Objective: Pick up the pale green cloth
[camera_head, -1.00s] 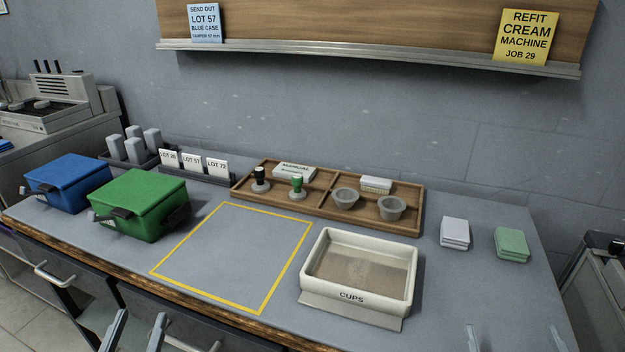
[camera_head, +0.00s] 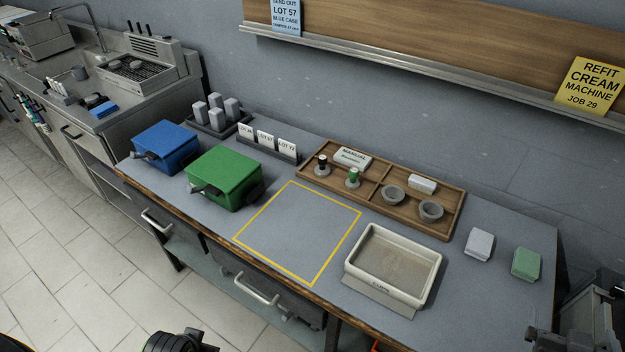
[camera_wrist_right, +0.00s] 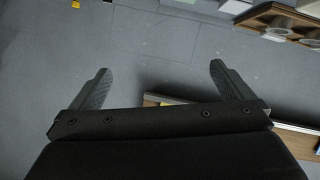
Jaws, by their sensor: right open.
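The pale green cloth (camera_head: 526,263) lies folded on the grey worktop near its right end, in the head view. A folded pale grey cloth (camera_head: 479,244) lies to its left, apart from it. My right gripper (camera_head: 545,338) shows only in part at the bottom right of the head view, nearer to me than the green cloth and apart from it. In the right wrist view its two dark fingers (camera_wrist_right: 159,68) are spread wide with nothing between them.
A cream cups tray (camera_head: 377,290) stands left of the cloths. Behind it is a divided wooden tray (camera_head: 452,226). A green case (camera_head: 224,175) and a blue case (camera_head: 165,145) stand at the left. The yellow-outlined area is bare. Dark equipment (camera_head: 597,312) stands beyond the worktop's right end.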

